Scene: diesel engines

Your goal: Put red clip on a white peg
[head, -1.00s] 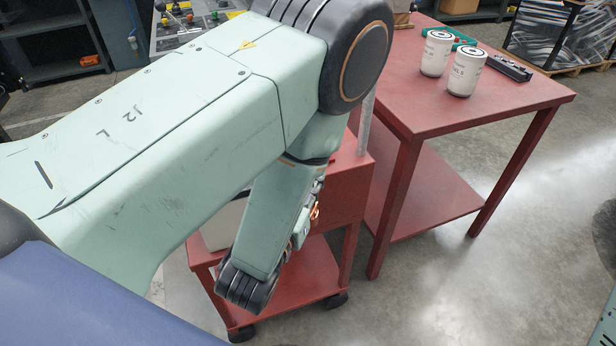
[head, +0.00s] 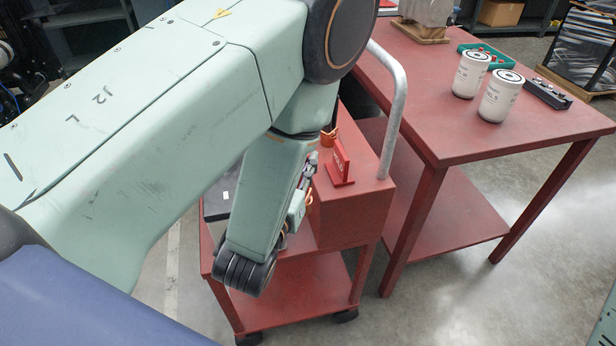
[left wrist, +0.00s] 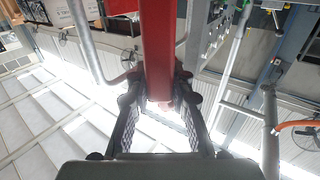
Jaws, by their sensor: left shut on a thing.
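In the left wrist view my left gripper (left wrist: 159,92) is shut on a long red piece, taken to be the red clip (left wrist: 157,45), which extends up out of the picture between the fingers. In the head view my left forearm hides most of this gripper. Beside the forearm, a red upright piece on a flat foot (head: 341,164) shows at the top of the red cart's box; I cannot tell whether it is the same piece. I cannot make out a white peg in either view. My right gripper is not in view.
The red cart (head: 345,215) has a curved grey handle (head: 393,105). To its right stands a red table (head: 440,125) with two white filters (head: 500,97), a green tray (head: 487,57) and a black bar (head: 547,93). The floor at the right is open.

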